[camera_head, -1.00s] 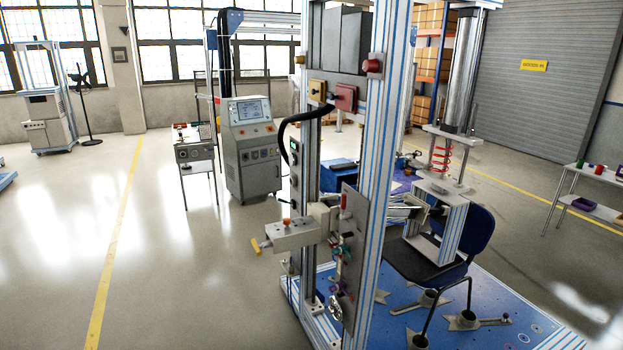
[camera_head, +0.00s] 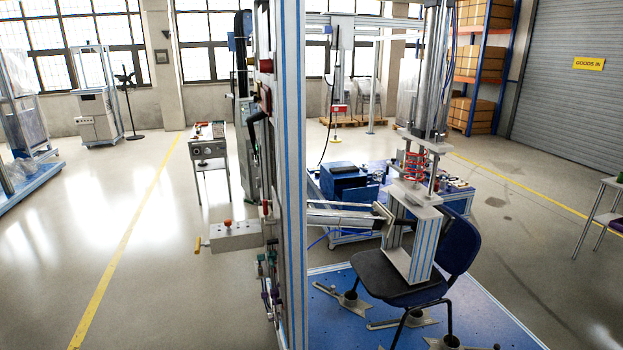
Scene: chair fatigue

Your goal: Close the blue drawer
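A blue box-like unit (camera_head: 345,186) with a dark top stands behind the chair test rig, right of the rig's tall post. It may hold the blue drawer, but it is too small and partly covered to tell a drawer front, or whether one is open. My gripper is not in view.
The rig's tall aluminium post (camera_head: 293,180) stands close in front. A dark chair (camera_head: 400,275) sits on the blue base plate (camera_head: 480,318) at right. A small instrument table (camera_head: 208,150) stands at left. The floor (camera_head: 130,220) is clear on the left.

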